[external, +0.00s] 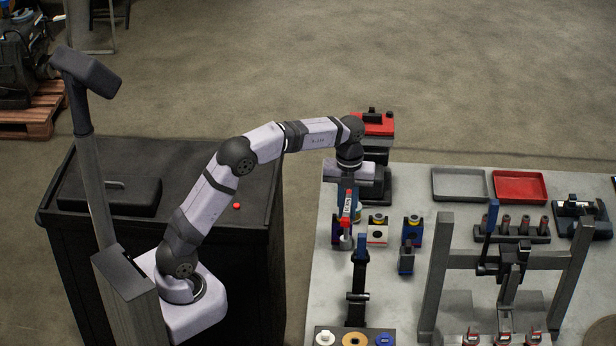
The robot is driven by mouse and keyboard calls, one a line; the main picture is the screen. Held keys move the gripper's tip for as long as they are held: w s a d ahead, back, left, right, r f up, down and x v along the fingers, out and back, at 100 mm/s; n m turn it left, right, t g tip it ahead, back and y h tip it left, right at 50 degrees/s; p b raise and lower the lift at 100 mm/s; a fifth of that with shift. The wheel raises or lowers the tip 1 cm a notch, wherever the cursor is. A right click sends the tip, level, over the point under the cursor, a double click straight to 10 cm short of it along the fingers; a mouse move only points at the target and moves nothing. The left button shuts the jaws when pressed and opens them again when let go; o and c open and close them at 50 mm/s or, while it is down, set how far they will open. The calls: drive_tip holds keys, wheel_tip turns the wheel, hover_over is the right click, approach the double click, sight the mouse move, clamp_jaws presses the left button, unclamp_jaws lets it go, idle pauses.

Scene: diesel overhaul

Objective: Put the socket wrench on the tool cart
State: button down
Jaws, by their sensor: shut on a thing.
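My gripper (349,190) points down over the left part of the grey workbench. It is shut on a slim tool with a red grip and a grey lower end (346,221), which looks like the socket wrench. The tool hangs roughly upright; whether its lower end touches the bench cannot be told. The jaws are small and partly hidden by the wrist. The black tool cart (225,180) stands left of the bench, behind my arm's base. A black case (110,192) and a small red round thing (237,206) are on its top.
Close to my gripper stand several small blue and white boxes (377,232) and a blue-topped black upright (358,275). A red-and-black machine (373,125) is behind. Grey (459,199) and red (520,200) trays and a metal frame (437,270) are right. The cart's right top is mostly clear.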

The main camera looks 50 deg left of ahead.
drive_tip(key=s+a+r+n+p, duration=0.1)
drive_tip(key=a+r+n, duration=0.25)
drive_tip(key=a, duration=0.75)
drive_tip(key=a+r+n+p, duration=0.15)
drive_tip(key=a+r, duration=0.25)
drive_tip(key=a, duration=0.6)
drive_tip(key=s+a+r+n, duration=0.5)
drive_tip(key=s+a+n, duration=0.3)
drive_tip(key=s+a, duration=0.3)
drive_tip(key=s+m, duration=0.1)
drive_tip(key=m, duration=0.9)
drive_tip(key=s+f+m, duration=0.1)
drive_tip(key=m, duration=0.9)
drive_tip(key=f+m, duration=0.1)
drive_tip(key=m, duration=0.9)
drive_tip(key=shift+s+d+f, duration=0.25)
drive_tip(key=shift+s+d, duration=0.1)
drive_tip(key=shift+s, duration=0.05)
